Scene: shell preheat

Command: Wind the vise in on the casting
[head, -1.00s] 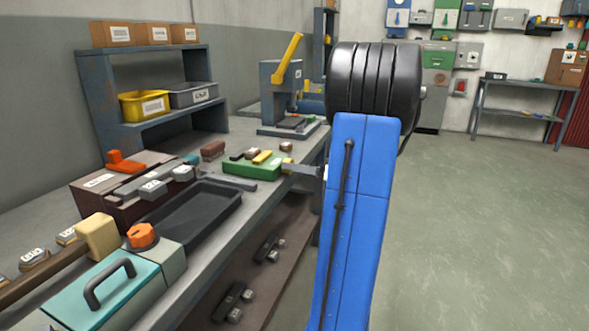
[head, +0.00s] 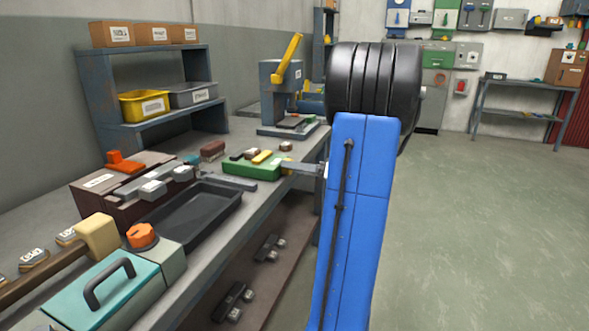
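A green block-like fixture (head: 240,168), which looks like the vise, sits near the bench's front edge. A yellow piece (head: 262,157) and small dark and brown pieces lie on or just behind its top. I cannot tell which of them is the casting, or whether the jaws touch it. A dark grey bar (head: 233,183) lies along the fixture's front left. My gripper (head: 298,167), a grey piece reaching left from behind my blue arm link, is at the fixture's right end. Contact there and its fingers are too small and hidden to make out.
A black tray (head: 205,217), a brown box with an orange handle (head: 122,160) and a teal case (head: 105,290) fill the near bench. A press with a yellow lever (head: 288,60) stands behind. Shelf bins (head: 145,106) are at left. The floor at right is clear.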

